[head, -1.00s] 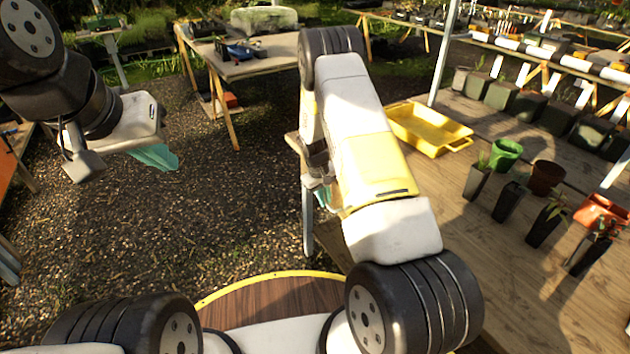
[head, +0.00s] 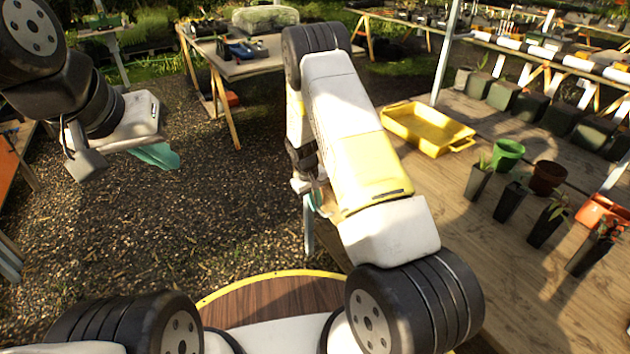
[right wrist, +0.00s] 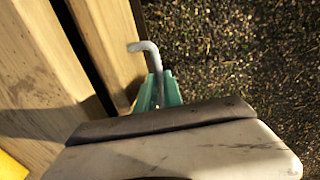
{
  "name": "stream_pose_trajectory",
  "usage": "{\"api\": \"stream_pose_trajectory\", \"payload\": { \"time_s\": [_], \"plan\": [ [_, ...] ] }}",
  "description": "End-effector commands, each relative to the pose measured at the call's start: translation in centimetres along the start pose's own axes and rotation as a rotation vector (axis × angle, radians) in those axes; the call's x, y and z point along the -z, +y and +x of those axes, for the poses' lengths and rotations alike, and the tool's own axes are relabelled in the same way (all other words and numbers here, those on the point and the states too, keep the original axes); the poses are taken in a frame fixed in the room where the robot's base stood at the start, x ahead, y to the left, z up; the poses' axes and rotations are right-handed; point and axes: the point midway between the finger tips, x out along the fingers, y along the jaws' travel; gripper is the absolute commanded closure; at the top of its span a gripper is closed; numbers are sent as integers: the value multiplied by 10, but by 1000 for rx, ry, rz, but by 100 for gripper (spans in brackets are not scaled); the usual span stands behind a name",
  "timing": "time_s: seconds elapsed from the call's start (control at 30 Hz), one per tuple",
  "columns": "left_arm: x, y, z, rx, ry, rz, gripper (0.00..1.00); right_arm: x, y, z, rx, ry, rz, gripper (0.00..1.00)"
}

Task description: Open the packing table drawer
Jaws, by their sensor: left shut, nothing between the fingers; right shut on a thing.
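The wooden packing table (head: 520,265) fills the right of the head view; my right arm hides its drawer side. In the right wrist view, a wooden drawer front (right wrist: 112,42) stands beside the table top (right wrist: 35,75), with a narrow dark gap between them. A grey bent metal handle (right wrist: 150,52) is on the outer side of the drawer front. My right gripper (right wrist: 161,92), with teal fingers, is shut on this handle. In the head view it is mostly hidden behind my forearm. My left gripper (head: 158,156) is shut and empty, above the gravel at left.
A yellow tray (head: 428,130), a green pot (head: 507,154), a brown pot (head: 546,177) and several dark pots stand on the packing table. Another table (head: 255,65) stands at the back. The gravel floor (head: 210,220) left of the packing table is clear.

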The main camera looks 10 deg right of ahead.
Motion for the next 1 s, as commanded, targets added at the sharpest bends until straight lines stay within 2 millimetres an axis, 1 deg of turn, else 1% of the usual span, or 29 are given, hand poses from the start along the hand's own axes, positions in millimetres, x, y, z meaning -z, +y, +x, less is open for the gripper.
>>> {"api": "stream_pose_trajectory", "payload": {
  "time_s": [0.03, 0.17, 0.2, 0.27, 0.4, 0.6, 0.7, 0.8, 0.9, 1.0],
  "plan": [
    [0, 0, 0, 0, 0, 0, 100, 1, -16, -4, 0, 3, -8, 100],
    [0, 0, 0, 0, 0, 0, 100, 2, -57, -12, -1, 2, -10, 100],
    [0, 0, 0, 0, 0, 0, 100, 2, -71, -14, -1, 2, -9, 100],
    [0, 0, 0, 0, 0, 0, 100, 2, -92, -18, -1, 3, -10, 100],
    [0, 0, 0, 0, 0, 0, 100, 2, -141, -28, -1, 4, -9, 100],
    [0, 0, 0, 0, 0, 0, 100, 3, -202, -39, -1, 3, -7, 100],
    [0, 0, 0, 0, 0, 0, 100, 3, -227, -44, -1, 4, -6, 100],
    [0, 0, 0, 0, 0, 0, 100, 3, -246, -47, 0, 3, -4, 100],
    [0, 0, 0, 0, 0, 0, 100, 4, -261, -50, -1, 3, -3, 100],
    [0, 0, 0, 0, 0, 0, 100, 3, -271, -52, -1, 2, -2, 100]
  ]
}}
